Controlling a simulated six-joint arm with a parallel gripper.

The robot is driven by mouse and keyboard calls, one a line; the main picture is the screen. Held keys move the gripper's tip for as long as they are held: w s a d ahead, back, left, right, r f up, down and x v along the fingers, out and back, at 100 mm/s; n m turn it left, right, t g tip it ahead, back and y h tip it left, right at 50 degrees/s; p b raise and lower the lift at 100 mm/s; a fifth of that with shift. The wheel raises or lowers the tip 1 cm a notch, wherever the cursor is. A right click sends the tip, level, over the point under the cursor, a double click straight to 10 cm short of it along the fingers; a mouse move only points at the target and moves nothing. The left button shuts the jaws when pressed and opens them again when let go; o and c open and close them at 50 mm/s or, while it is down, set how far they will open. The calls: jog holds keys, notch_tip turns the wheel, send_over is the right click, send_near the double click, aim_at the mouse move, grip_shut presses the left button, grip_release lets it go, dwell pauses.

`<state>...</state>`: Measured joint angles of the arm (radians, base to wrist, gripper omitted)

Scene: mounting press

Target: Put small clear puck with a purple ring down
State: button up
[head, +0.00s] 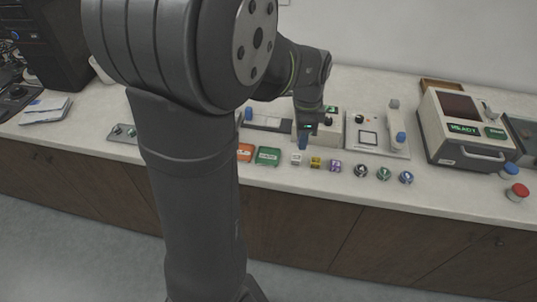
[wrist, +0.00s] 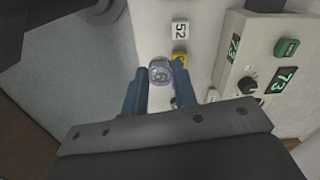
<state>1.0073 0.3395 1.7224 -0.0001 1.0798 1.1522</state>
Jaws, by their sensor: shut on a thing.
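The small clear puck with a purple ring (wrist: 160,72) is between the blue fingertips of my gripper (wrist: 160,82) in the wrist view. My gripper is shut on it, with one finger on either side. In the head view my gripper (head: 303,143) points down over the counter, just behind a row of small numbered blocks. The puck cannot be made out in the head view. I cannot tell whether the puck touches the counter.
A white block (head: 296,158), a yellow block (head: 316,162) and a purple block (head: 335,166) stand in front of my gripper. A cream box with a display (head: 328,138) stands close to its right. Orange (head: 245,153) and green (head: 268,156) trays lie left.

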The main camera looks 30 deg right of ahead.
jog(key=shift+s+a+f, duration=0.1)
jog(key=shift+s+a, duration=0.35)
jog(key=shift+s, duration=0.05)
send_over(267, 157)
notch_tip(267, 157, down, 7)
jog(key=shift+f, duration=2.05)
jog(key=shift+f, duration=0.1)
jog(key=o, duration=1)
notch_tip(267, 157, up, 12)
jog(key=shift+r, duration=0.15)
